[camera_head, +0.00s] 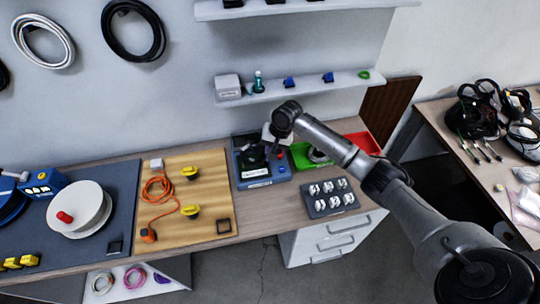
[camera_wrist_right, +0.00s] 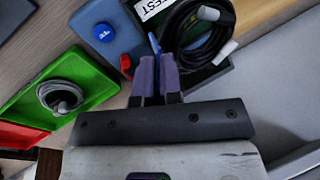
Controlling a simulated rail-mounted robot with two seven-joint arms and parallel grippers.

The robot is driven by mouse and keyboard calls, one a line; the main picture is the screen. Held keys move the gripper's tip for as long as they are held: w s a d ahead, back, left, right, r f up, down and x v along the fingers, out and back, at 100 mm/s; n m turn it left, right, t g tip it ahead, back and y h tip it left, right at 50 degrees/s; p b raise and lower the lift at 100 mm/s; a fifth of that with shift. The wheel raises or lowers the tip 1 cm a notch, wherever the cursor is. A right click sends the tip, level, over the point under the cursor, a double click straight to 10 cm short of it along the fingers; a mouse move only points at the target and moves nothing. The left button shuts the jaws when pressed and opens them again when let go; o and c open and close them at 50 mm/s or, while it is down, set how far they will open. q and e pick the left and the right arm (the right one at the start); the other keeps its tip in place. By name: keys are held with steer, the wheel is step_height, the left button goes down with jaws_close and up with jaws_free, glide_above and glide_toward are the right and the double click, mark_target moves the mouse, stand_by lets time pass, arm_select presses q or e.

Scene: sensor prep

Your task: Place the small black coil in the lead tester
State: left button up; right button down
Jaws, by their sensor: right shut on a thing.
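The black coil (camera_wrist_right: 200,42), with pale grey plug ends, is at the dark tray of the lead tester in the right wrist view. My right gripper (camera_wrist_right: 157,66) is shut on the coil's edge with its purple fingers. The coil lies in or just over the tray; I cannot tell whether it rests on the floor of it. The lead tester (camera_head: 264,183) is a blue box with a white label in front; a blue button (camera_wrist_right: 103,32) and a red part (camera_wrist_right: 126,63) show on it. In the head view my right wrist partly hides the tester and coil. My left gripper is out of view.
A green tray with a grey coil (camera_wrist_right: 60,97) and a red tray (camera_head: 366,142) stand beside the tester. A dark holder (camera_head: 329,205) with several white pieces is in front. A wooden board (camera_head: 175,222) with an orange cable lies left. A shelf (camera_head: 300,85) hangs behind.

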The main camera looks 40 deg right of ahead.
steer(key=shift+f, duration=2)
steer(key=shift+f, duration=0.1)
steer(key=c, duration=1.3)
jaws_free()
